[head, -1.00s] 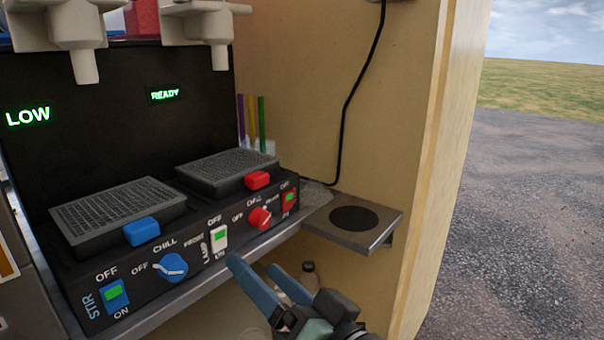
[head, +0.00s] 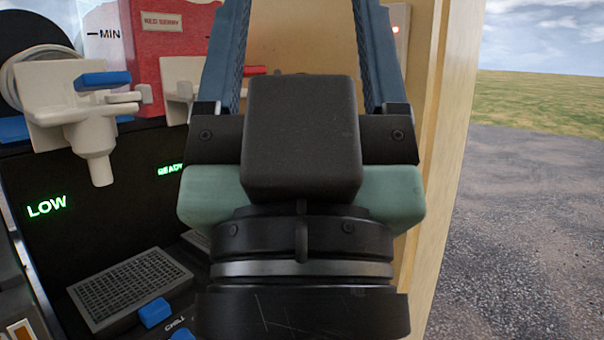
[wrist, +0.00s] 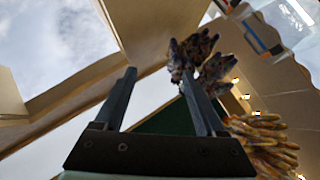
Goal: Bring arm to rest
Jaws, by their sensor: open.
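My gripper (head: 296,20) fills the middle of the head view, close to the camera and pointing up. Its two blue fingers stand wide apart with nothing held between them. In the wrist view the open fingers (wrist: 165,95) point up toward the stall's roof and the cloudy sky. My gripper hides the middle of the slush machine and much of the stall's side wall (head: 422,100).
The slush machine has a left tap with a blue lever (head: 103,79), a drip tray (head: 130,287) and a red tank (head: 172,50). Mottled bundles (wrist: 262,135) hang near the right finger in the wrist view. Open ground (head: 540,220) lies right.

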